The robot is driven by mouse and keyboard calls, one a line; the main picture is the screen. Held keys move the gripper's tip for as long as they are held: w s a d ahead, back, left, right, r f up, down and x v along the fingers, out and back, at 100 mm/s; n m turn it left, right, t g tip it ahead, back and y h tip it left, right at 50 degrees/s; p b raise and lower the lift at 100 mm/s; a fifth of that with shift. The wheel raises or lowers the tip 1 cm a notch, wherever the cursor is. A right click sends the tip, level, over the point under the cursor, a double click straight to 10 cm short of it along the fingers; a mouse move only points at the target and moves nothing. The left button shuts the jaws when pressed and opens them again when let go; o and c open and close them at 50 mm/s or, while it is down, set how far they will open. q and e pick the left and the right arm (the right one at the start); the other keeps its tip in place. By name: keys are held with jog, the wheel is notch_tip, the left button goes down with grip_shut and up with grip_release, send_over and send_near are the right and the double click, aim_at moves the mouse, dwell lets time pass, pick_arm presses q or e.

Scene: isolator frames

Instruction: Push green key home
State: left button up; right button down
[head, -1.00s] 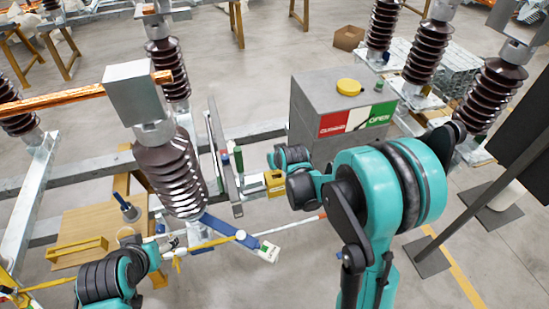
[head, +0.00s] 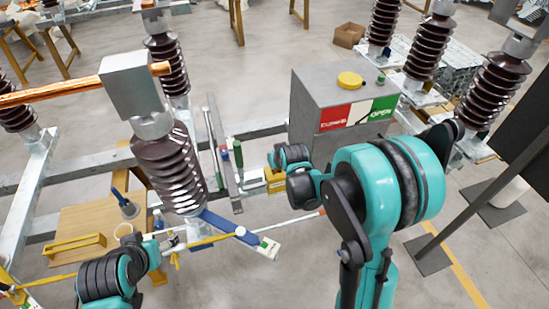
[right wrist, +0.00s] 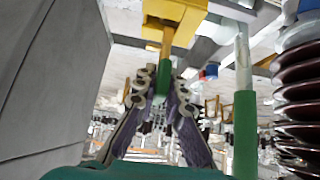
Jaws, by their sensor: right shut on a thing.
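In the right wrist view, my right gripper (right wrist: 163,92) is shut on the green key (right wrist: 164,76). The key stands upright between the fingertips, with a narrow yellow shank above it meeting the underside of a yellow block (right wrist: 175,14). How deep the shank sits in the block cannot be seen. In the head view, the yellow block (head: 275,181) shows beside my right wrist, which hides the key and the right fingers. My left gripper (head: 168,243) is at lower left, near a blue bar; its fingers are too small to read.
A green-sleeved rod (right wrist: 245,135) stands right of the key, near a brown ribbed insulator (right wrist: 298,90). A grey cabinet (head: 333,85) with red and green labels stands close behind my right arm; its wall fills the wrist view's left. A wooden board (head: 85,222) lies lower left.

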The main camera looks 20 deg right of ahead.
jog(key=shift+f+b, duration=1.85)
jog(key=shift+f, duration=0.25)
jog(key=c, duration=1.5)
grip_release()
jog(key=shift+c, duration=0.2)
jog(key=shift+r, duration=0.1)
jog(key=v, duration=1.2)
jog(key=s+a+f+b, duration=0.1)
jog(key=s+f+b, duration=0.4)
jog(key=s, duration=0.4)
jog(key=s+a+f+g+b, duration=0.1)
jog(key=s+f+b, duration=0.3)
jog(key=s+b, duration=0.2)
jog(key=s, duration=0.2)
jog(key=shift+s+f, duration=0.4)
